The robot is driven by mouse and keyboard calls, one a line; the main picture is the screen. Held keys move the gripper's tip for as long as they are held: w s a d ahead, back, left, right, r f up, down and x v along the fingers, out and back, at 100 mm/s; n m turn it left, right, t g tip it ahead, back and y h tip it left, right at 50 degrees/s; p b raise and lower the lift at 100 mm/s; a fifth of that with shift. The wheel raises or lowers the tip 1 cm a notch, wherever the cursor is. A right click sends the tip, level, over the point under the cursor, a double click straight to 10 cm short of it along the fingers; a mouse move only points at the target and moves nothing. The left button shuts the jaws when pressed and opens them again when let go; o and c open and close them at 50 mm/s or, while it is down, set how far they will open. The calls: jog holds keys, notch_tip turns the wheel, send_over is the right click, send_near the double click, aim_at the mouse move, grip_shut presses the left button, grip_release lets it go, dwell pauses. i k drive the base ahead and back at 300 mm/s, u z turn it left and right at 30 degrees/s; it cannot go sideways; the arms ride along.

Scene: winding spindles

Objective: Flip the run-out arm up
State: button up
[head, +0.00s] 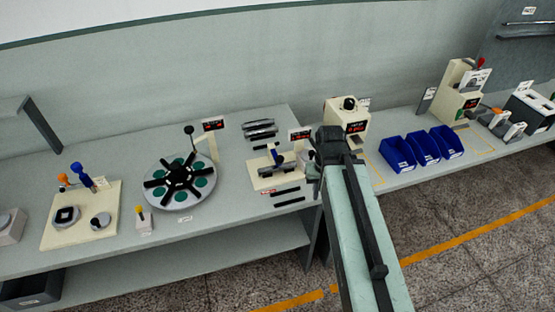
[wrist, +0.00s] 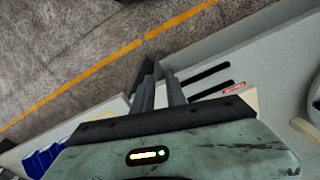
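The run-out station is a cream fixture (head: 262,181) on the bench, with a dark grey spindle lying across it and a small display behind. A blue-handled lever (head: 275,154) stands up at the back of the spindle; I cannot tell for sure whether it is the run-out arm. My gripper (head: 314,172) is at the right end of this fixture, partly hidden by my own arm. In the wrist view my gripper (wrist: 156,74) shows two dark fingers with a narrow gap and nothing seen between them. The fixture's edge (wrist: 249,98) shows to their right. Contact is unclear.
A round indexing table (head: 180,181) and a cream plate with blue and orange handles (head: 80,214) stand to the left. Blue bins (head: 421,148) and a cream display unit (head: 346,118) are to the right. Spare dark spindles (head: 259,129) lie behind the fixture.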

aim_at(279, 160)
jog(key=z, duration=1.75)
jog(key=k, duration=2.4)
jog(key=u, duration=1.8)
jog(key=i, duration=2.05)
jog(key=z, duration=0.05)
